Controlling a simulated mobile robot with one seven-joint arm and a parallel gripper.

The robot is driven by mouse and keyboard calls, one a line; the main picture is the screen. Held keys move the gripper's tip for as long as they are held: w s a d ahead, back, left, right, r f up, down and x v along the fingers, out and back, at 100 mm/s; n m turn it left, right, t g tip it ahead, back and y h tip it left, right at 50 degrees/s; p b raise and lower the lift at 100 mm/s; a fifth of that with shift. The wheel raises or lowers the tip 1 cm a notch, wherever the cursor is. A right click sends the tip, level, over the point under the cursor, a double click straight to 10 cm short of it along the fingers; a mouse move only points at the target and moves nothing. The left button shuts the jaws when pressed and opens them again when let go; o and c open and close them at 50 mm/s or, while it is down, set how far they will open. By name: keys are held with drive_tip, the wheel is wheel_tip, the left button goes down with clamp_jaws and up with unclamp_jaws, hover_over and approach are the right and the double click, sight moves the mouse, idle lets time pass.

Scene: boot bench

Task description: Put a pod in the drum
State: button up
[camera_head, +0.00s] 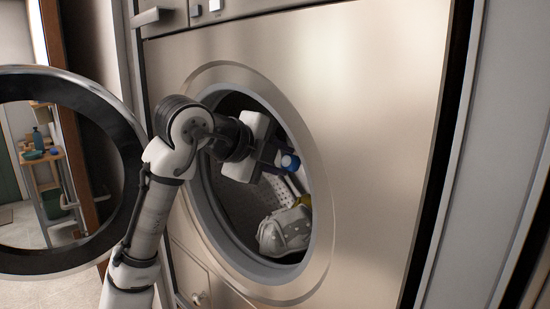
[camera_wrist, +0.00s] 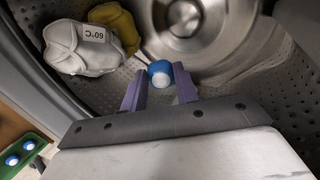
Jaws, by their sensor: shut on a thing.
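My gripper (camera_wrist: 160,92) is inside the drum (camera_wrist: 225,75), its purple fingers shut on a blue and white pod (camera_wrist: 160,72). The pod also shows at the fingertips in the head view (camera_head: 287,161). It is held above the perforated drum wall, in front of the round metal drum back. My arm reaches in through the round opening, and my gripper (camera_head: 278,158) is partly dark against the inside of the drum.
White cloth (camera_head: 285,230) marked 60°C in the wrist view and a yellow cloth (camera_wrist: 117,25) lie in the drum. The round door (camera_head: 128,150) stands open at left. A green tray (camera_wrist: 22,150) with blue and white pods sits outside the drum. The steel front (camera_head: 370,110) surrounds the opening.

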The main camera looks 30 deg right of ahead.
drive_tip(key=o, duration=1)
drive_tip(key=b+v, duration=0.3)
drive_tip(key=v, duration=1.1)
drive_tip(key=shift+w, duration=0.1)
